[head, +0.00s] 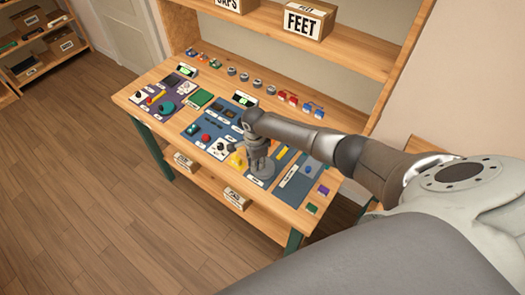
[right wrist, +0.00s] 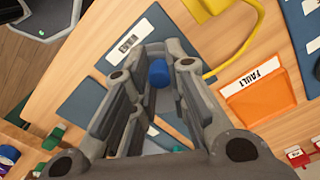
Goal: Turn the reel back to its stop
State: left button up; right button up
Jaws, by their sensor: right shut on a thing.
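My right gripper (head: 259,163) reaches down over the front right part of the workbench in the head view. In the right wrist view its two fingers (right wrist: 152,82) are closed around a small blue cylindrical knob (right wrist: 158,73), above a dark blue panel (right wrist: 97,86). A grey round piece (head: 262,180) shows under the gripper in the head view. The reel cannot be told apart surely, as the fingers and wrist hide much of what lies beneath. My left gripper is in neither view.
A yellow piece (head: 237,159) stands close left of the gripper; a yellow loop (right wrist: 240,38) shows in the wrist view. An orange holder (right wrist: 265,105) marked FAULT is at right. Panels with knobs crowd the bench (head: 125,98). A FEET box (head: 303,22) sits on the shelf.

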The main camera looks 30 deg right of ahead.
jog(key=shift+s+a, duration=0.1)
jog(key=shift+s, duration=0.75)
jog(key=shift+s+f, duration=0.1)
jog(key=shift+s, duration=0.3)
jog(key=o, duration=0.7)
jog(key=shift+d, duration=0.2)
